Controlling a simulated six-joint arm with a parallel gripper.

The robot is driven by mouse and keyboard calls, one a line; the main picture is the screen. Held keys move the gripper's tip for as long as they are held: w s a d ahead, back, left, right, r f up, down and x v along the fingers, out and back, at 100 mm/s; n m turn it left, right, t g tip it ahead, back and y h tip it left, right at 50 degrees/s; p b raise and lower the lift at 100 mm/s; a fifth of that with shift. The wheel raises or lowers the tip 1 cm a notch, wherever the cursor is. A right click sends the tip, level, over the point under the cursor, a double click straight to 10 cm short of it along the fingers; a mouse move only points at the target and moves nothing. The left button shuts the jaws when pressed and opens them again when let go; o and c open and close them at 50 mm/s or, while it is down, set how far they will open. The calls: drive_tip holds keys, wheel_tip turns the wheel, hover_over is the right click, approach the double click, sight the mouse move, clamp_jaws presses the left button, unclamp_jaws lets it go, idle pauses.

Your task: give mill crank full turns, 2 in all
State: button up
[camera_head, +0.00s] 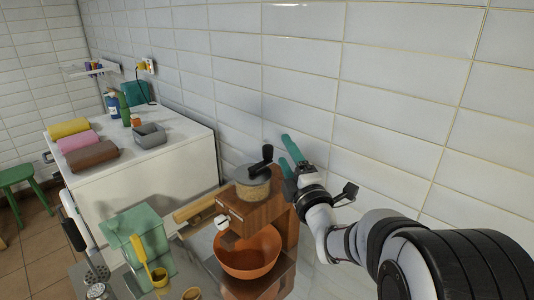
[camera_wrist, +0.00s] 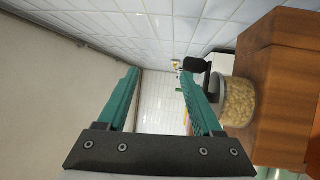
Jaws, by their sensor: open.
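The mill (camera_head: 272,208) is a brown wooden body with a clear jar of pale grain (camera_head: 252,190) on top. Its black crank (camera_head: 267,152) lies across the jar top, with an upright knob. In the wrist view the mill's wooden body (camera_wrist: 275,90) is at the right, and the crank knob (camera_wrist: 196,64) shows beside the right finger, which partly overlaps the crank. My gripper (camera_head: 284,150) has teal fingers and is open and empty, just right of the crank in the head view. It also shows in the wrist view (camera_wrist: 160,72), with nothing between the fingers.
An orange bowl (camera_head: 248,254) stands under the mill's front. A green box (camera_head: 135,232), a yellow brush (camera_head: 146,255) and small cups stand to the left. A white cabinet (camera_head: 140,180) with rolled towels is behind. The tiled wall (camera_head: 300,70) runs close behind my gripper.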

sight(271, 153)
drive_tip(key=s+d+f+n+g+y, duration=0.1)
drive_tip(key=d+f+n+g+y, duration=0.15)
drive_tip(key=n, duration=0.85)
drive_tip(key=s+d+f+n+g+y, duration=0.1)
drive_tip(key=d+f+n+g+y, duration=0.15)
drive_tip(key=n, duration=0.95)
drive_tip(key=x, duration=1)
drive_tip(key=r+x, duration=0.1)
drive_tip(key=x, duration=0.4)
drive_tip(key=shift+r, duration=0.15)
drive_tip(key=shift+c, duration=0.4)
clamp_jaws()
